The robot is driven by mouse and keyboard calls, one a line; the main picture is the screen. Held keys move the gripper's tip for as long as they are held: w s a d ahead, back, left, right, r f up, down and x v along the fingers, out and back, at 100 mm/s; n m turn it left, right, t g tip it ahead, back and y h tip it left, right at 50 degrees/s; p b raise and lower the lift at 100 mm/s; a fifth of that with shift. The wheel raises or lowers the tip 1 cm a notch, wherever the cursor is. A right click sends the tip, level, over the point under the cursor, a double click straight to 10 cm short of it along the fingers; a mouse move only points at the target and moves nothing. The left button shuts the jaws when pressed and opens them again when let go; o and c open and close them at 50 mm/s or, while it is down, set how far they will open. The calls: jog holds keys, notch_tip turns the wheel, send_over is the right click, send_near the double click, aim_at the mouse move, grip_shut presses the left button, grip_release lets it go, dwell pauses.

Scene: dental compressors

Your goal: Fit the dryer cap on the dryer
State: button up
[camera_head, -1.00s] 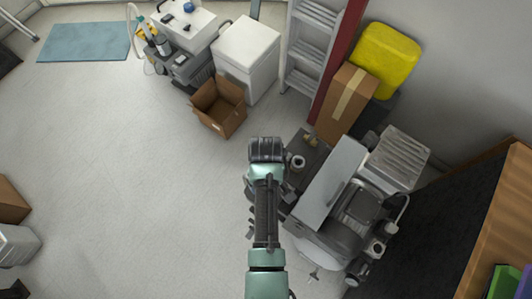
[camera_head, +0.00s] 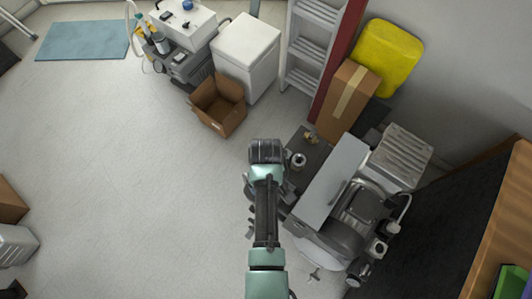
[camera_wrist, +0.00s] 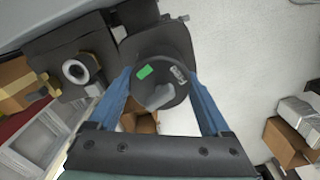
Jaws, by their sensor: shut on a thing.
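My gripper (camera_wrist: 160,82) shows in the wrist view with its two blue fingers shut on a dark round cap, which I take as the dryer cap (camera_wrist: 154,93). The cap has a green sticker and a small pale label on its face. A short cylinder with a pale ring around a dark opening, probably the dryer (camera_wrist: 80,69), stands upright to the left of the cap, apart from it. The same cylinder (camera_head: 298,161) shows in the head view, just right of my arm's end. My fingers and the cap are hidden under my wrist there.
The cylinder stands on a dark plate (camera_head: 312,146) with brass fittings. A compressor with a grey cabinet (camera_head: 332,182) is close on its right. An open cardboard box (camera_head: 218,105), a white cabinet (camera_head: 246,58) and a ladder (camera_head: 311,45) stand behind.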

jog(key=shift+f+b, duration=0.3)
jog(key=shift+f, duration=0.2)
jog(key=o, duration=1.3)
jog(key=shift+r, duration=0.1)
notch_tip(320, 180, up, 13)
jog(key=shift+f+p, duration=0.1)
jog(key=shift+p, duration=0.25)
